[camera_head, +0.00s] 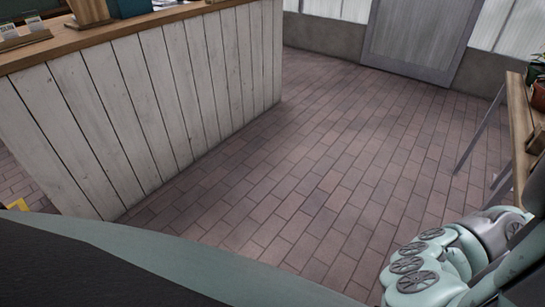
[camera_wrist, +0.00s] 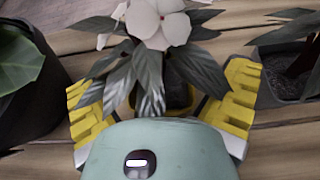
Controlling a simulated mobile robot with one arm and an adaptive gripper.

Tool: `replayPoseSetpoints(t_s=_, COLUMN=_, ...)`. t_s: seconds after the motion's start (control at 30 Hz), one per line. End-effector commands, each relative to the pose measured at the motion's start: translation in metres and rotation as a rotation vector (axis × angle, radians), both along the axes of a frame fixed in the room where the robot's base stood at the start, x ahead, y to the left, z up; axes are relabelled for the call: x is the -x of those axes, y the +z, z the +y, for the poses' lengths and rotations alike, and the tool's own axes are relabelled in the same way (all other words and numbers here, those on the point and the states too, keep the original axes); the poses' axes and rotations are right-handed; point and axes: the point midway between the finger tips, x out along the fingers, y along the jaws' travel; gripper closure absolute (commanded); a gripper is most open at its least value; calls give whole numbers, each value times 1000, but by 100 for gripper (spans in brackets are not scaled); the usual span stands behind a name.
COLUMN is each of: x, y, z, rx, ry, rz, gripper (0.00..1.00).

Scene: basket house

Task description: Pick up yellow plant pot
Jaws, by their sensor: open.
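In the wrist view, my gripper (camera_wrist: 162,85) is open, with its yellow-padded fingers spread left and right. Between them is a plant with a white flower (camera_wrist: 160,22) and long grey-green leaves. Its pot (camera_wrist: 178,92) shows only in part, with dark soil and a yellowish edge; leaves and my gripper's body hide the rest. I cannot tell whether either finger touches the pot. My gripper is out of sight in the head view, where only part of my arm shows at the lower right.
In the wrist view, a dark pot with a green leaf (camera_wrist: 38,95) is close on the left, and a dark planter (camera_wrist: 285,85) is on the right, both on wooden boards (camera_wrist: 70,40). In the head view, a wooden table (camera_head: 519,125) is right, a white counter (camera_head: 150,100) left, open brick floor between.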

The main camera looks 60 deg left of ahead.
Motion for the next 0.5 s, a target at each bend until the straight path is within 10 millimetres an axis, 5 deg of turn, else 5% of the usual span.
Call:
replayPoseSetpoints(t_s=0.27, x=-1, y=-2, z=-4, rx=0, ry=-2, rz=0, gripper=1)
replayPoseSetpoints(t_s=0.5, x=-1, y=-1, z=-3, rx=0, ry=-1, rz=0, gripper=26)
